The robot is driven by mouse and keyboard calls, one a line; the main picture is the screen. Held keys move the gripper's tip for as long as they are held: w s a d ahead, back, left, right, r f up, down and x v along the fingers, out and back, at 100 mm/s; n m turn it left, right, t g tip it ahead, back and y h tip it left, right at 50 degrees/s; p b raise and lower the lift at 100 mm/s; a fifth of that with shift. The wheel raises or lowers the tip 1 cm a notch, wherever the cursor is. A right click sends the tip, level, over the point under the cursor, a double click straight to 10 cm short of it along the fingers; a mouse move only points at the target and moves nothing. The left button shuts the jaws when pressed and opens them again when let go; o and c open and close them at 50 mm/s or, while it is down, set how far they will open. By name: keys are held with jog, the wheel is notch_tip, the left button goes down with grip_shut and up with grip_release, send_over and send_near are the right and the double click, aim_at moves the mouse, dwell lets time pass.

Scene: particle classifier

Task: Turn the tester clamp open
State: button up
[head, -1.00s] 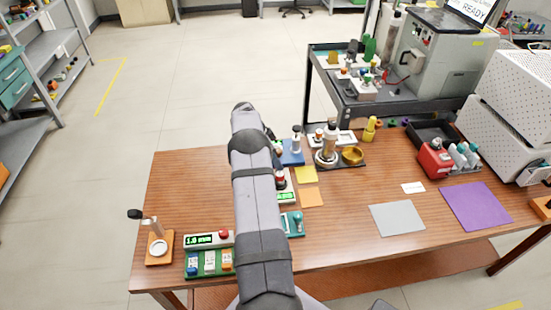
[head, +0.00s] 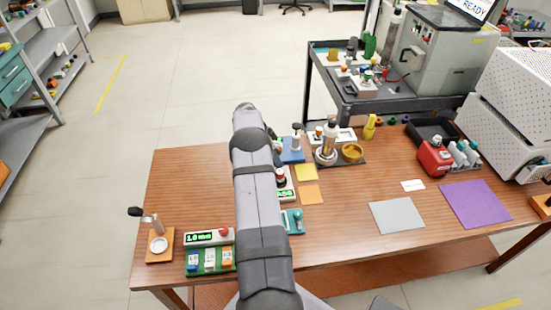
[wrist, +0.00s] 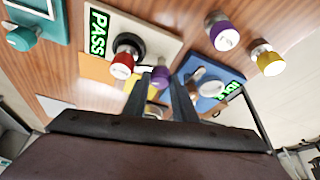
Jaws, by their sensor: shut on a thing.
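The white tester (wrist: 150,40) with a green PASS display is at upper left in the wrist view; in the head view its display (head: 286,195) shows partly behind my arm. A red-topped knob (wrist: 122,66) in a black ring stands on it. I cannot tell which part is the clamp. My gripper (wrist: 163,85) is shut on a small purple-topped thing (wrist: 160,76) between its fingertips, beside the tester and left of a blue base (wrist: 225,75). What this held thing belongs to is unclear. My arm hides the gripper in the head view.
The blue base carries a white knob (wrist: 205,78). A purple-capped piece (wrist: 222,36) and a yellow-capped piece (wrist: 268,60) stand nearby. A teal device (head: 293,222) is near the tester. Grey (head: 397,216) and purple mats (head: 475,204) lie right, with bare table between.

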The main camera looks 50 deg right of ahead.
jog(key=n+t+b, duration=0.1)
jog(key=n+b, duration=0.1)
jog(key=n, duration=0.1)
jog(key=shift+s+f+n+h, duration=0.1)
jog(key=shift+s+n+h, duration=0.05)
jog(key=shift+n+h, duration=0.25)
jog(key=n+t+b, duration=0.1)
jog(key=n, duration=0.1)
jog(key=shift+s+n+t, duration=0.1)
jog(key=shift+n+t, duration=0.2)
jog(key=shift+n, duration=0.1)
jog(key=n+t, duration=0.1)
jog(key=n, duration=0.2)
jog(key=shift+s+r+p, duration=0.1)
jog(key=shift+r+p, duration=0.1)
jog(key=shift+p, duration=0.1)
jog(key=shift+n+t+y+p, duration=0.4)
jog(key=shift+n+t+p, duration=0.15)
jog(key=shift+n, duration=1.05)
jog(key=shift+f, duration=0.1)
jog(key=o, duration=1)
jog(key=shift+o, duration=0.2)
